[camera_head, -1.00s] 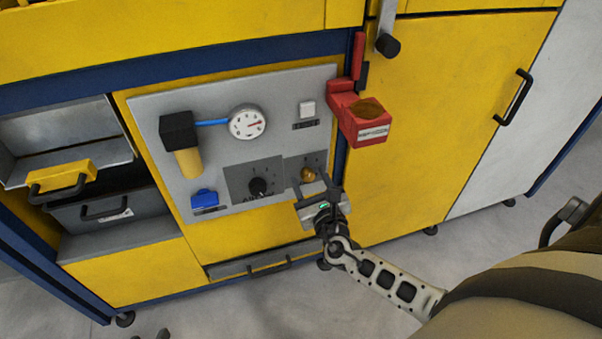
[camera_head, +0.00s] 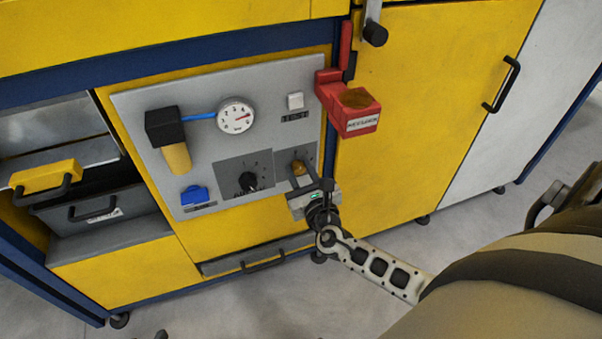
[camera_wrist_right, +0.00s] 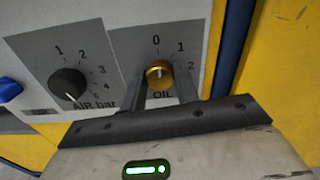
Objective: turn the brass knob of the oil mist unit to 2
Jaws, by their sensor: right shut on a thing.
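The brass knob (camera_head: 299,167) of the oil unit sits at the right of the grey panel. In the right wrist view the brass knob (camera_wrist_right: 160,75) is below the printed 0, with 1 and 2 to its right and "OIL" under it. Its pale mark appears to point up at 0. My right gripper (camera_head: 303,174) has its two fingers on either side of the knob, and in the wrist view the right gripper (camera_wrist_right: 161,84) is shut on it. The fingers hide part of the knob's sides. My left gripper is not in view.
A black AIR bar knob (camera_head: 247,181) is left of the brass knob. A pressure gauge (camera_head: 236,115), a white switch (camera_head: 295,101) and a blue part (camera_head: 195,196) are on the panel. A red holder (camera_head: 353,113) juts out at the upper right. Open drawers (camera_head: 95,212) are at left.

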